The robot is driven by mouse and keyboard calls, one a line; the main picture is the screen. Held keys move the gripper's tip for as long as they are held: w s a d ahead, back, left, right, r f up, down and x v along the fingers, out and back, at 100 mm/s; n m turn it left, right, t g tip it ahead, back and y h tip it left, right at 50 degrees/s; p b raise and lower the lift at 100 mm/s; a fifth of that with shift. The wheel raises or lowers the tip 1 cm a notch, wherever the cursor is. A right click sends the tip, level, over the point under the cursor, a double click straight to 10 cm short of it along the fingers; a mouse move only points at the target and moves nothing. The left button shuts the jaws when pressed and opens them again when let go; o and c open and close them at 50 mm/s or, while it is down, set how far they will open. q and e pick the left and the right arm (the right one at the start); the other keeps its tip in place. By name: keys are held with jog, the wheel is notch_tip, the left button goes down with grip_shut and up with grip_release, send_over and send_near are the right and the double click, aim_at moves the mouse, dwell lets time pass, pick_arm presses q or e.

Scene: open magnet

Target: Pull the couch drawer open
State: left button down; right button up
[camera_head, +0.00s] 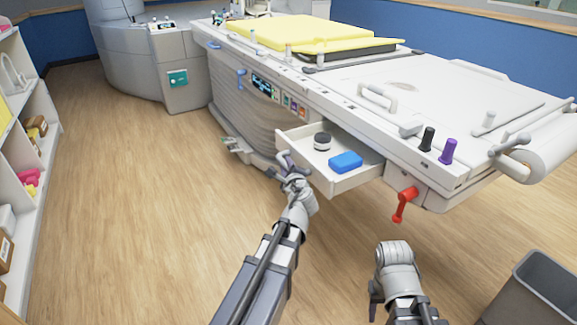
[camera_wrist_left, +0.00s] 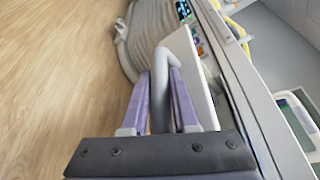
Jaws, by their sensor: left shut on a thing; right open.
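The couch drawer (camera_head: 362,178) is a white box pulled out from the side of the couch, its inside showing. It holds a blue block (camera_head: 345,162) and a small dark-and-white round item (camera_head: 322,141). My left gripper (camera_head: 287,162) is at the drawer's front. In the left wrist view its two purple fingers (camera_wrist_left: 160,88) are shut on the grey drawer handle (camera_wrist_left: 161,62), one on each side, with the drawer's white front (camera_wrist_left: 192,72) just to the right. My right gripper (camera_head: 394,250) is open, below the red lever and away from the drawer; its fingers are largely hidden.
The white couch (camera_head: 440,95) carries a yellow pad (camera_head: 305,33). A red lever (camera_head: 404,204) hangs from the couch right of the drawer. A grey bin (camera_head: 535,290) stands at lower right, and shelves (camera_head: 30,165) at far left. Wooden floor (camera_head: 140,200) left of my arm is clear.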

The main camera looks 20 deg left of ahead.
pick_arm(q)
jog(key=c, duration=0.7)
grip_release()
jog(key=shift+s, duration=0.1)
